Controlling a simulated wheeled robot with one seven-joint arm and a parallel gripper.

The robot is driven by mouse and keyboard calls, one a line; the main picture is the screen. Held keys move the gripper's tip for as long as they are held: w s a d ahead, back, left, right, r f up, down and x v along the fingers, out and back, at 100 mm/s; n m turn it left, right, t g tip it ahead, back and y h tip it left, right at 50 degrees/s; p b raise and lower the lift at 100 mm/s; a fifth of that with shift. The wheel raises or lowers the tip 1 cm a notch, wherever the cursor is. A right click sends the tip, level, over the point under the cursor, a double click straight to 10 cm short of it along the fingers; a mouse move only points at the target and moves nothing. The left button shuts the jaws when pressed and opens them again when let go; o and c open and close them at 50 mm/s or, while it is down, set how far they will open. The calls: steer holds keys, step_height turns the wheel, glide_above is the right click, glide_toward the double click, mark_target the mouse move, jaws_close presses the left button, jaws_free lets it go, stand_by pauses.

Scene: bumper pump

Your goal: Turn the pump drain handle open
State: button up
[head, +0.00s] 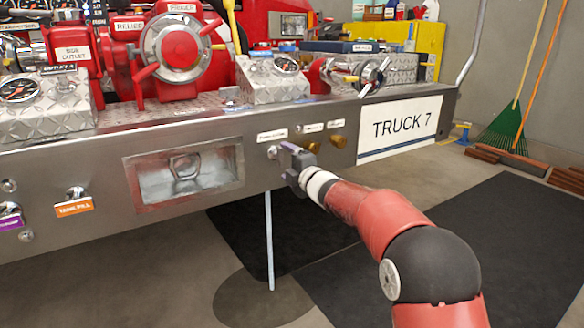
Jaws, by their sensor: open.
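The pump drain handle (272,152) appears as a small silver fitting on the front bumper panel (70,155), below a white label (272,135) whose print is too small to read surely. A purple piece (290,147) shows just right of it, partly behind my gripper; I cannot tell whether it belongs to the handle. My gripper (289,160) is open, with its dark fingers right at this spot. I cannot tell whether they touch or surround the handle. My gripper hides part of the fitting.
Two brass knobs (338,140) sit right of my gripper, near the TRUCK 7 plate (400,128). A recessed box (185,175) and an orange-tagged handle (75,204) are left. A thin pale stream (269,240) falls below the bumper to a dark floor patch (262,305).

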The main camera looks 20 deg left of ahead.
steer(key=shift+v, duration=1.35)
steer(key=s+d+r+m+t+h, duration=0.1)
steer(key=d+r+m+h, duration=0.15)
steer(key=d, duration=0.35)
steer(key=d+r+m+t+h, duration=0.1)
steer(key=d+r+m+h, duration=0.1)
steer(key=d+m, duration=0.3)
steer(key=s+d+f+m+g+h, duration=0.1)
steer(key=s+d+m+h, duration=0.35)
steer(key=s+d, duration=0.4)
steer(key=s+d+m+h, duration=0.4)
steer(key=s+d+m, duration=0.15)
steer(key=d, duration=0.65)
steer(key=s+d+f+m+g, duration=0.2)
steer(key=s+d+f+m, duration=0.15)
steer(key=s, duration=0.55)
steer(key=s+d+f+m+g, duration=0.25)
steer(key=s+f+m, duration=0.2)
steer(key=s, duration=0.45)
steer(key=s+d+f+m+g, duration=0.2)
steer(key=s+d+f+m, duration=0.15)
steer(key=s, duration=0.55)
step_height(320, 180, up, 13)
steer(key=n+p, duration=0.1)
steer(key=p, duration=1.2)
steer(key=shift+a+f+h, duration=0.2)
steer(key=shift+a+h, duration=0.2)
steer(key=shift+a, duration=0.05)
